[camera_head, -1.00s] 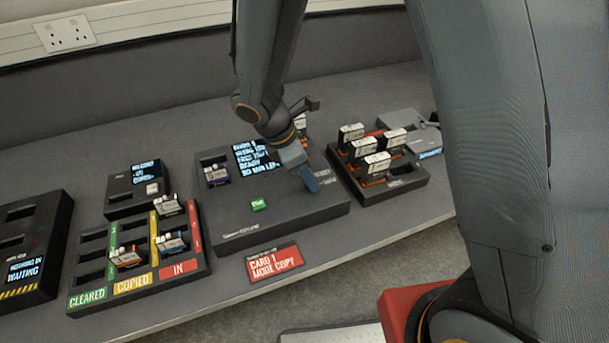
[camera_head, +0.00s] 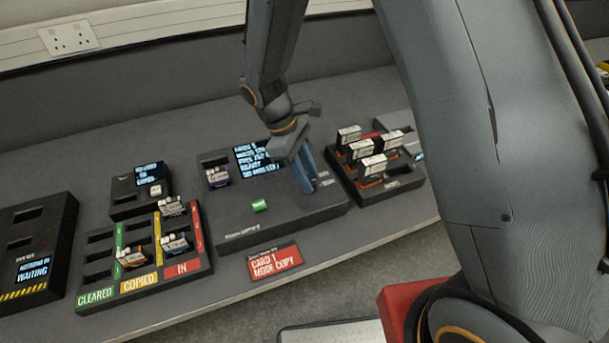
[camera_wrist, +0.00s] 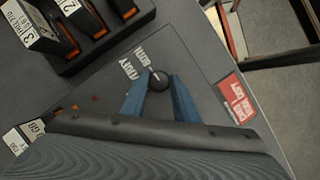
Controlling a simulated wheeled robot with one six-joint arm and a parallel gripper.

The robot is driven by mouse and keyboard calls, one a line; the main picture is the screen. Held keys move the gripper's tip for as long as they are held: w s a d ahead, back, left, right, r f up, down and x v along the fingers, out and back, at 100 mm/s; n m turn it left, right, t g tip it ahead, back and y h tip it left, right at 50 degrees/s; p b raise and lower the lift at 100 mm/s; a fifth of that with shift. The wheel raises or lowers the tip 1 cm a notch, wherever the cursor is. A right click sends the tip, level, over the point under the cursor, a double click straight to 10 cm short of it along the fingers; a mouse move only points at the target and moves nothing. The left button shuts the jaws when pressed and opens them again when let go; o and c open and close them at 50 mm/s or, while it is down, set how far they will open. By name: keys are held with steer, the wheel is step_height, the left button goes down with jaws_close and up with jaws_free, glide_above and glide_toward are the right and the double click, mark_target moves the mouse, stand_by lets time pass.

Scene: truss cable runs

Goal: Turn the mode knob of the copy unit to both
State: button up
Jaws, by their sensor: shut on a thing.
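The copy unit (camera_head: 228,215) is a dark box in the middle of the bench. It has a lit screen (camera_head: 257,158), a green button (camera_head: 260,207) and a card with a purple base (camera_head: 217,176) at its left. The mode knob (camera_wrist: 159,80) is a round black knob with a pale pointer line, seen in the wrist view beside white lettering that I cannot fully read. My gripper (camera_wrist: 158,88) has its two blue fingers on either side of the knob, shut on it. In the head view my gripper (camera_head: 314,189) is at the unit's right end and hides the knob.
A rack of cards (camera_head: 405,183) stands close on the right. A sorting tray (camera_head: 145,285) marked CLEARED, COPIED and IN is at the left. A red sign (camera_head: 275,261) reading CARD 1 MODE COPY lies in front of the unit.

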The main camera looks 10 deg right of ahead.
mark_target(299, 185)
steer(key=shift+s+d+f+m, duration=0.1)
steer(key=shift+s+m, duration=0.25)
steer(key=shift+m, duration=0.05)
steer(key=o, duration=1)
steer(key=shift+o, duration=0.2)
steer(key=shift+w, duration=0.15)
steer(key=shift+w+r, duration=0.15)
steer(key=shift+r, duration=0.15)
steer(key=b+v, duration=0.2)
steer(key=v, duration=0.5)
steer(key=shift+r, duration=0.15)
